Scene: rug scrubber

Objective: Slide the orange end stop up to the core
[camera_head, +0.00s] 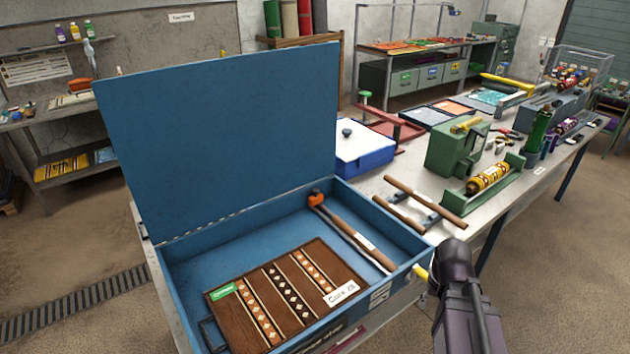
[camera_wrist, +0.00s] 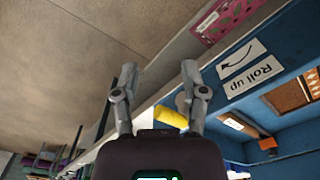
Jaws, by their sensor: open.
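The orange end stop (camera_head: 316,198) is inside the open blue box (camera_head: 415,243), near its back wall. It sits at the far end of a brown rod (camera_head: 345,229), which looks like the core and carries a small white label; I cannot tell whether they touch. The end stop also shows small in the wrist view (camera_wrist: 268,144). My gripper (camera_wrist: 157,80) is open, outside the box by its front wall. A yellow piece (camera_wrist: 170,117) shows near its fingers; I cannot tell whether it lies between them. In the head view my arm hides the fingertips.
A patterned brown rug (camera_head: 235,318) with green and white labels lies in the box, left of the rod. The blue lid (camera_head: 225,140) stands open at the back left. Loose rods (camera_head: 425,195) and a green machine (camera_head: 455,148) stand on the bench to the right.

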